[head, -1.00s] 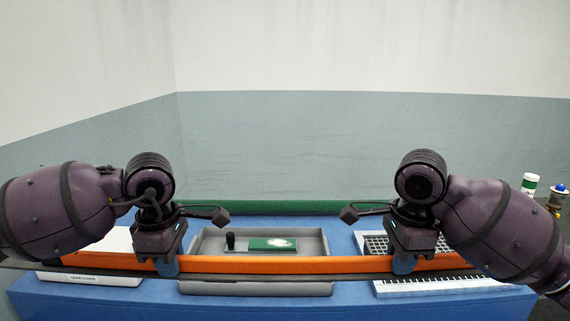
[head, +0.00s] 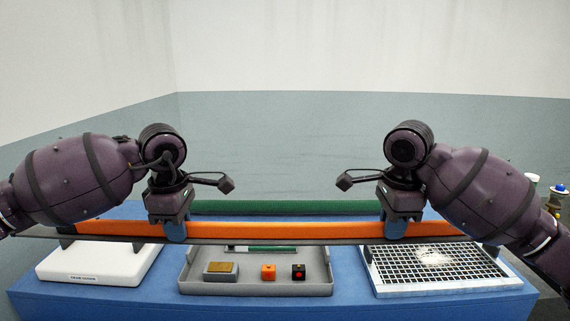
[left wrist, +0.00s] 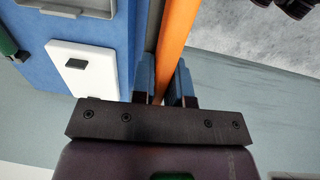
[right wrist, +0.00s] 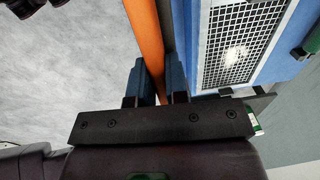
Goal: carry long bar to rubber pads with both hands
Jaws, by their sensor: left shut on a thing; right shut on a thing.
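The long bar (head: 285,230) is orange and spans the head view left to right, roughly level, above the blue table. A dark strip runs along its lower side. My left gripper (head: 175,230) is shut on it left of centre; the bar also shows between the fingers in the left wrist view (left wrist: 172,60). My right gripper (head: 396,228) is shut on it right of centre, as the right wrist view (right wrist: 147,50) shows too. I cannot clearly make out the rubber pads; small dark pieces show under the bar near its left part.
On the blue table (head: 345,285) stand a white labelled box (head: 95,264), a grey tray (head: 255,288) with small blocks, and a white-framed grid panel (head: 440,268). A green strip (head: 290,207) lies along the back. Small containers (head: 558,190) stand far right.

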